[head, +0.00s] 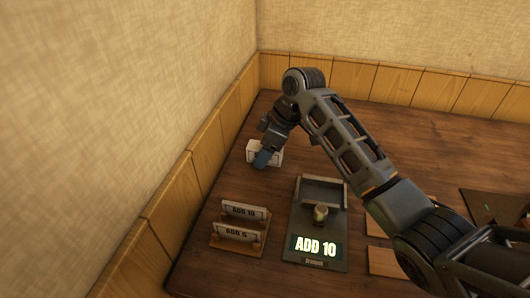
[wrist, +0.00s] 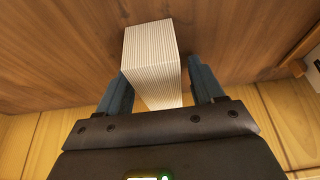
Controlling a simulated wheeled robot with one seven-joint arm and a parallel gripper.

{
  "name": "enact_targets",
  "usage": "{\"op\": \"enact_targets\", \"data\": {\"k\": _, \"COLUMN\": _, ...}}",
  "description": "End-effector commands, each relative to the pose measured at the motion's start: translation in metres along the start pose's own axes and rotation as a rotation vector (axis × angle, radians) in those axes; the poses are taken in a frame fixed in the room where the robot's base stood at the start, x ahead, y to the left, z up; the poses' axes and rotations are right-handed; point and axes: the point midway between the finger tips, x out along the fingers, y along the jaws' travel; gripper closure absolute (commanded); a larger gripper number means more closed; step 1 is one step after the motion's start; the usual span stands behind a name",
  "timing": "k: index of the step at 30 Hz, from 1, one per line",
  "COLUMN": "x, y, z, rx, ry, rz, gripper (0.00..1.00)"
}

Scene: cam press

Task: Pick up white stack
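The white stack (head: 276,156) stands on the table near the left wall, partly hidden behind my gripper (head: 262,158) in the head view. In the wrist view the white stack (wrist: 152,48) shows as a block of many thin layers. It sits between the two blue fingers of my gripper (wrist: 160,85). The left finger lies close against or overlaps the stack's edge; a narrow gap seems to show at the right finger. The gripper looks open around the stack.
A dark tray (head: 296,225) with a small knob and a lit "ADD 10" sign stands nearer. To its left, a wooden rack (head: 240,246) holds "ADD 10" and "ADD 5" cards. The wood-panelled wall (head: 205,160) runs close on the left.

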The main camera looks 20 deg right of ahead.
Motion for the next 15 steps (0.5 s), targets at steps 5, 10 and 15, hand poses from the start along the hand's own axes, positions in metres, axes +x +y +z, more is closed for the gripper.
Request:
{"op": "enact_targets", "data": {"k": 5, "x": -0.0003, "y": 0.0001, "z": -0.0001, "rx": 0.0, "ry": 0.0, "rz": 0.0, "gripper": 0.51}}
{"op": "enact_targets", "data": {"k": 10, "x": -0.0004, "y": 0.0001, "z": -0.0001, "rx": 0.0, "ry": 0.0, "rz": 0.0, "gripper": 0.67}}
{"op": "enact_targets", "data": {"k": 15, "x": -0.0005, "y": 0.0001, "z": -0.0001, "rx": 0.0, "ry": 0.001, "rz": 0.0, "gripper": 0.83}}
